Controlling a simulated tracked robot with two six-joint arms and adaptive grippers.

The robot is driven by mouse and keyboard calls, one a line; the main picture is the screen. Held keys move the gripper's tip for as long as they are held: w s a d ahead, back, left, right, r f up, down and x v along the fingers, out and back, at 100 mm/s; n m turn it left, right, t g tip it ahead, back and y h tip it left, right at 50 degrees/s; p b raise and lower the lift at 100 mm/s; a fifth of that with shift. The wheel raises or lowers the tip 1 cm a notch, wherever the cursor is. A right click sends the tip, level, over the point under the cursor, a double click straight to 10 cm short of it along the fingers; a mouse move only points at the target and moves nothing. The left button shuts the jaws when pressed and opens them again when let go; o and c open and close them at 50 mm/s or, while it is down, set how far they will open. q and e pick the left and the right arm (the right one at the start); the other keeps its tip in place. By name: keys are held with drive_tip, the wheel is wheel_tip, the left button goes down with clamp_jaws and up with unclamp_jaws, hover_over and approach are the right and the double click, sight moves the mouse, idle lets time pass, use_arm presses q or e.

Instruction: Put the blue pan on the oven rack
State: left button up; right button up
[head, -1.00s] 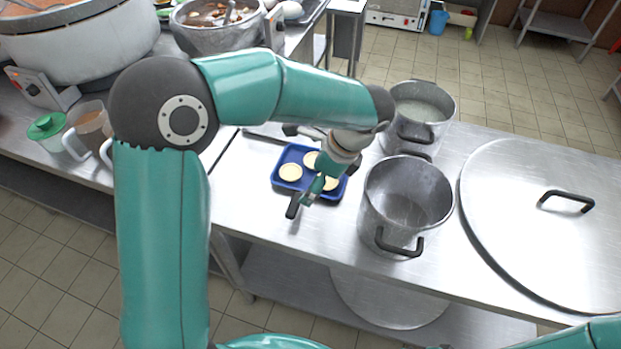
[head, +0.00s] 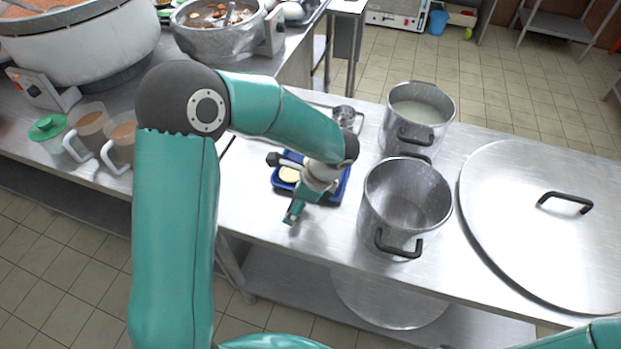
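The blue pan (head: 343,187) lies on the steel table, left of the empty pot. It is a small rectangular tray holding round pale pieces, one of which (head: 289,174) shows now. My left gripper (head: 282,188) is over the pan with its two fingers spread apart and appears open. The gripper and wrist hide much of the pan, and I cannot tell whether a finger touches it. My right gripper is out of view. I cannot make out an oven rack.
An empty steel pot (head: 405,205) stands close to the pan's right, with a filled pot (head: 417,112) behind it. A large round lid (head: 530,235) covers the table's right side. Measuring jugs (head: 90,125) and a big stockpot (head: 70,50) stand at left. A white appliance (head: 397,14) is far back.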

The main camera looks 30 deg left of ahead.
use_arm(q)
drive_tip(key=shift+c, duration=0.3)
drive_tip(key=c, duration=1.6)
drive_tip(key=shift+o, duration=0.2)
drive_tip(key=shift+r, duration=0.2)
